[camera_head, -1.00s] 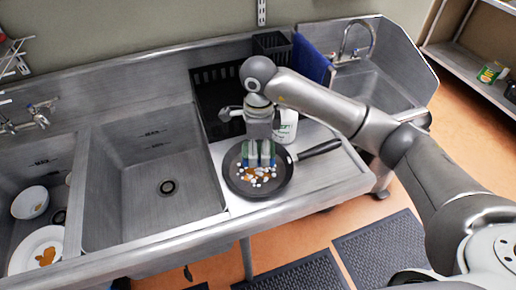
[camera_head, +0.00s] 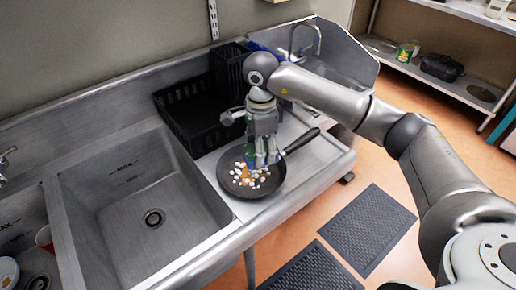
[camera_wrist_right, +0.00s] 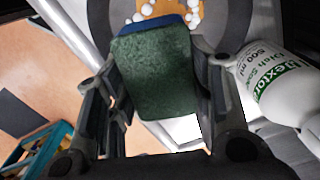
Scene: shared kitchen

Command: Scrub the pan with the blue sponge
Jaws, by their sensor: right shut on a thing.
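The dark frying pan (camera_head: 240,202) sits on the steel counter right of the large basin, its handle pointing to the upper right. Orange residue and white foam-like blobs (camera_head: 243,177) show inside it. My right gripper (camera_head: 262,160) points down over the pan's right part. In the right wrist view, its fingers are shut on the sponge (camera_wrist_right: 157,75), which has a green face and a blue edge. The pan (camera_wrist_right: 103,25) lies just beyond the sponge there. I cannot tell how firmly the sponge touches the pan. My left gripper is not in view.
A white dish soap bottle (camera_wrist_right: 280,88) stands close beside the right gripper. A black crate (camera_head: 190,118) is behind the pan. The large basin (camera_head: 125,205) on the left is empty. Dark mats (camera_head: 367,228) lie on the floor.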

